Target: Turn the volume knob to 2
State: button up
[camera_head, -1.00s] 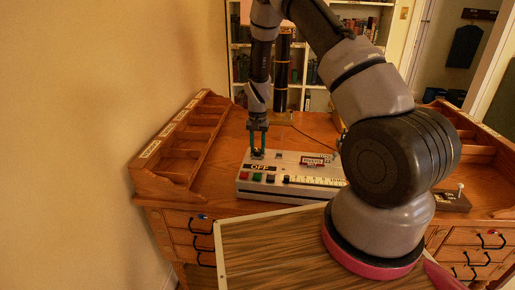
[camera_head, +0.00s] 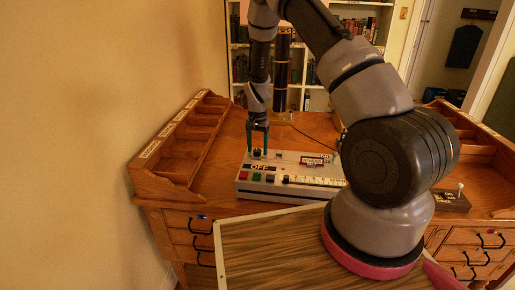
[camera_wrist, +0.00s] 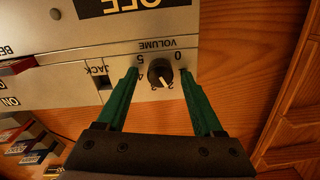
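The volume knob (camera_wrist: 160,73) is a small dark round knob on a light grey panel (camera_head: 300,180), under the printed word VOLUME, upside down in the wrist view. Its pale pointer line slants down and slightly right there, toward the 2–3 side of the dial; the exact mark is partly unclear. The digits 0, 5 and 4 are legible around it. My gripper (camera_wrist: 159,75) is open, with one green finger on each side of the knob and visible gaps between. In the head view my gripper (camera_head: 258,139) points down over the panel's back left corner.
The panel also carries an OFF label (camera_head: 261,167), a JACK socket (camera_wrist: 103,82), coloured buttons (camera_head: 256,177) and a slider scale (camera_head: 315,181). A wooden organiser (camera_head: 180,150) stands at left. A small box with a lever (camera_head: 452,201) lies at right.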

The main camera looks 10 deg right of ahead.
notch_tip(320, 180, up, 11)
dwell(0.7)
jog(key=shift+f, duration=0.1)
notch_tip(320, 180, up, 14)
jog(key=f+t+y, duration=0.1)
jog(key=t, duration=0.1)
send_over(258, 149)
jog(key=s+d, duration=0.1)
jog(key=s, duration=0.3)
jog(key=s+d+r+t+y, duration=0.1)
jog(key=s+d+r, duration=0.1)
jog(key=s+r, duration=0.6)
jog(key=s+d+r+n+t, duration=0.1)
jog(key=s+r+t, duration=0.1)
jog(key=s+r, duration=0.4)
jog(key=s+d+r+n+t, duration=0.1)
jog(key=s+r, duration=0.5)
jog(key=s, duration=0.6)
jog(key=shift+d+t, duration=0.2)
jog(key=shift+t, duration=0.4)
